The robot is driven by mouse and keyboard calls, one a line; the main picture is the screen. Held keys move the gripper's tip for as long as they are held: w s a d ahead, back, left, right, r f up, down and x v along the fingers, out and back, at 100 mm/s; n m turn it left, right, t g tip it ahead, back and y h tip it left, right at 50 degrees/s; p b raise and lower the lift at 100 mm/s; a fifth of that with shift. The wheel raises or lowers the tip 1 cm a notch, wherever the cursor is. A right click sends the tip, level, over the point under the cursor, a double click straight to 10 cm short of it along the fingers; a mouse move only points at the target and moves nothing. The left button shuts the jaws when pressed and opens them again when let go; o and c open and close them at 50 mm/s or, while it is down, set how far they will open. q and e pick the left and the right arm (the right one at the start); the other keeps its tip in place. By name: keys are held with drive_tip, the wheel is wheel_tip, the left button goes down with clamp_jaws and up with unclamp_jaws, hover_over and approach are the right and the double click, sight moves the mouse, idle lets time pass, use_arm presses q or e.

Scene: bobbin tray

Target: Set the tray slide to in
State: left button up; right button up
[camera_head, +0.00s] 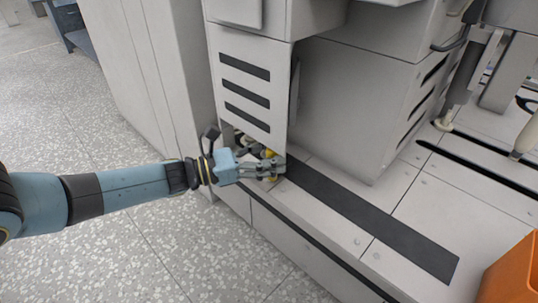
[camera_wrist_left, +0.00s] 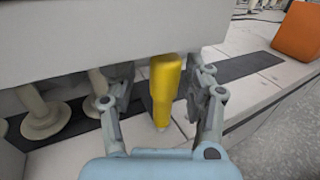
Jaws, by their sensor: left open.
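A yellow handle-like part (camera_head: 269,153), which may be the tray slide's grip, shows in a recess under the white machine housing. In the left wrist view the yellow part (camera_wrist_left: 165,85) hangs below the housing edge, between my fingers. My left gripper (camera_head: 276,166) is open, with a finger on either side of it in that view. I cannot tell whether either finger touches it. The slide's body and its position are hidden by the housing and gripper. My right gripper is out of view.
The white housing (camera_head: 243,85) with dark slots stands directly above the gripper. A dark strip (camera_head: 370,220) runs along the pale ledge. An orange bin (camera_head: 515,275) sits at lower right. Cream round-based parts (camera_wrist_left: 42,118) stand left in the wrist view. Floor at left is clear.

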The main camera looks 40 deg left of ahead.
use_arm(q)
drive_tip(key=v, duration=1.2)
